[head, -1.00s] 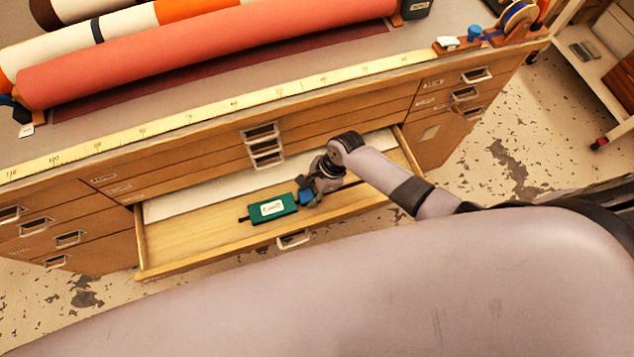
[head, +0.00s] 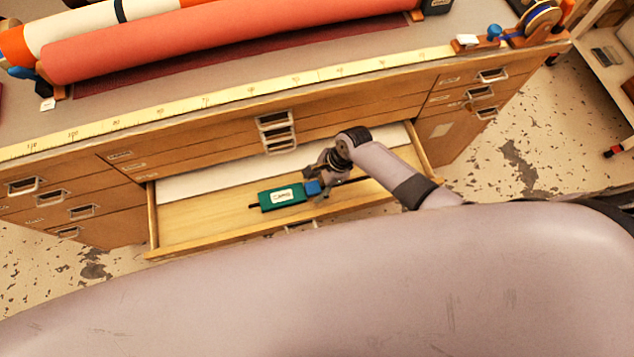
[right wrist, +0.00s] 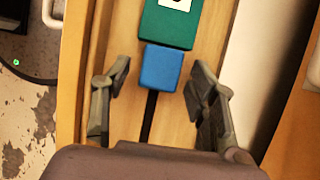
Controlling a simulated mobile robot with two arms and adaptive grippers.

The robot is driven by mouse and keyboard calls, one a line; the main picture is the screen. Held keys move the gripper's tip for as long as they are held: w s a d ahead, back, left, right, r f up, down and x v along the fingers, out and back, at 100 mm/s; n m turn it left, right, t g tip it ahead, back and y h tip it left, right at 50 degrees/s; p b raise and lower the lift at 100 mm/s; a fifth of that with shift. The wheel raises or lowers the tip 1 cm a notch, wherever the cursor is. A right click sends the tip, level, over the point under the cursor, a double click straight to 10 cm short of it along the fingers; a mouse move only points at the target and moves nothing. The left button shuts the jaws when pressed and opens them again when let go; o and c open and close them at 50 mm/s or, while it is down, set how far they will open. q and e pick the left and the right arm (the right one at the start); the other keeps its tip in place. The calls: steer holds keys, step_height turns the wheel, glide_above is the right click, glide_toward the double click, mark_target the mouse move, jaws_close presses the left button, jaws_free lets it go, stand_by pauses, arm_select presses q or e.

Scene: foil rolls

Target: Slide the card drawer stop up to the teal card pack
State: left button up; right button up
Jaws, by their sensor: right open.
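The teal card pack (head: 282,197) with a white label lies in the open drawer; it also shows in the right wrist view (right wrist: 170,24). The blue stop (head: 313,188) sits on a dark rail at the pack's right end. In the right wrist view the stop (right wrist: 161,68) appears to be against the pack's near end, with no clear gap. My right gripper (right wrist: 159,76) is open, one finger on each side of the stop, with space between each finger and the block. In the head view my right gripper (head: 317,186) partly hides the stop. My left gripper is out of view.
The drawer (head: 200,224) stands open with a white sheet (head: 212,182) along its back. Drawer handles (head: 276,132) sit just above. The worktop above bears a yellow ruler (head: 240,92) and a large coral roll (head: 235,38). The drawer's left part is clear.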

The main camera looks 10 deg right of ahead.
steer(key=v, duration=1.2)
steer(key=shift+s+a, duration=0.1)
stand_by(0.4)
